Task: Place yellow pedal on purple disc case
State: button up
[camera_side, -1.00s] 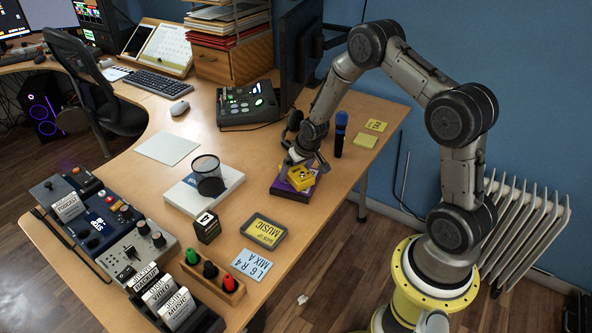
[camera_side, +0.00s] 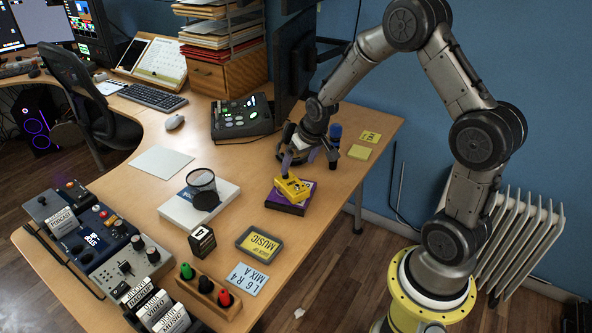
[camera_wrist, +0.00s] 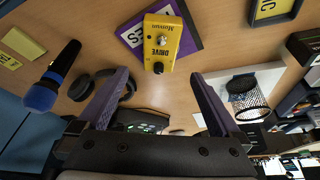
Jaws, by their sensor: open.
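The yellow pedal (camera_side: 292,188) rests on the purple disc case (camera_side: 299,207), which lies flat on the desk. In the wrist view the yellow pedal (camera_wrist: 161,40), marked DRIVE, lies on the purple case (camera_wrist: 186,14), with one end of the pedal reaching over the case's edge. My gripper (camera_side: 306,160) is just behind and above the pedal in the side view. In the wrist view its two purple-padded fingers (camera_wrist: 160,95) are wide apart with nothing between them, and the pedal lies beyond their tips.
A blue microphone (camera_side: 333,143) stands close to my gripper, with black headphones (camera_wrist: 100,88) nearby. A mesh cup (camera_side: 202,184) on a white box (camera_side: 178,209) is to the left.

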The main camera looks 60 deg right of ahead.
jog(key=s+a+r+n, duration=0.1)
jog(key=s+a+r, duration=0.3)
jog(key=r, duration=0.3)
jog(key=s+a+r+n, duration=0.1)
jog(key=s+a+r, duration=0.25)
jog(key=r, duration=0.35)
jog(key=s+a+r+n+y, duration=0.1)
jog(key=s+a, duration=0.3)
jog(key=s, duration=0.4)
jog(key=s+a+r+n+t, duration=0.1)
jog(key=s+a+r, duration=0.3)
jog(key=s, duration=0.5)
jog(key=shift+s+a+n+y, duration=0.25)
jog(key=shift+n+y, duration=0.05)
jog(key=shift+y, duration=0.1)
